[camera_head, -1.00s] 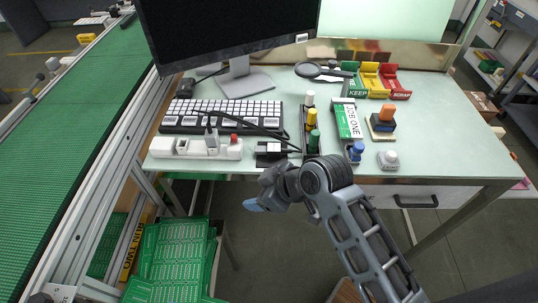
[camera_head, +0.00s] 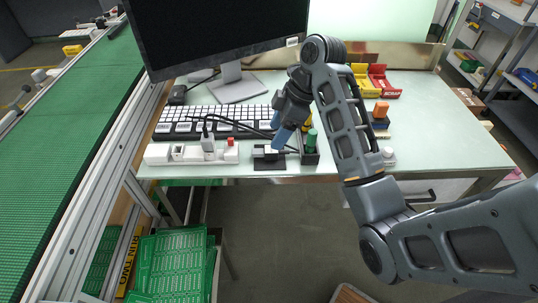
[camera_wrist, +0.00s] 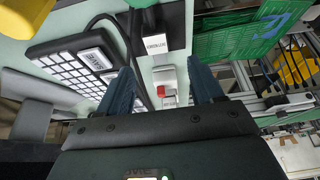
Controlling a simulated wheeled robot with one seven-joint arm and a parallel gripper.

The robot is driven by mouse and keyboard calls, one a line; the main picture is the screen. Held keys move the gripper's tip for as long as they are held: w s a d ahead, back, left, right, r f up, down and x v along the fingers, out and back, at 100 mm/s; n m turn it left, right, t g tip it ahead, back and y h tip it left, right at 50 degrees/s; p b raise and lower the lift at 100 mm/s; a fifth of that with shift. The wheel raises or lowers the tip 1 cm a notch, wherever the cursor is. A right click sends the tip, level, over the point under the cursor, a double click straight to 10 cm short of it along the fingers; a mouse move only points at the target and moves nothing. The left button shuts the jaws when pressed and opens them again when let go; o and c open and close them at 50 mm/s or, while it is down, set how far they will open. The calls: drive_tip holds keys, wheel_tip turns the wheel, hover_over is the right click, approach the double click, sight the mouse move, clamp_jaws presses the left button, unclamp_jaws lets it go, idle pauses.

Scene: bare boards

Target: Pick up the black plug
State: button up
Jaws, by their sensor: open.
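A small dark block with a pale label lies at the front edge of the desk, on a black pad (camera_head: 270,164), right of the power strip. It looks like the black plug (camera_head: 258,151), though its outline is hard to tell there. In the wrist view a black piece with a white label (camera_wrist: 170,22) shows ahead, between the lines of the fingers. The arm hides part of the desk.
A white power strip (camera_head: 160,154) with a red switch and a plug with black cable lies to the left. A keyboard (camera_head: 215,118) is behind it. A dark holder with a green marker (camera_head: 311,139) stands close on the right. The monitor (camera_head: 220,35) is behind.

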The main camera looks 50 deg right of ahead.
sight(271, 152)
drive_tip(key=shift+b+x, duration=0.8)
drive_tip(key=shift+x, duration=0.35)
drive_tip(key=shift+d+b+x, duration=0.15)
drive_tip(key=shift+d+x, duration=0.05)
drive_tip(key=shift+x, duration=0.85)
drive_tip(key=shift+d+b+x, duration=0.15)
drive_tip(key=shift+x, duration=0.85)
drive_tip(key=shift+s+f, duration=0.15)
drive_tip(key=c, duration=1.1)
drive_tip(key=shift+c, duration=0.2)
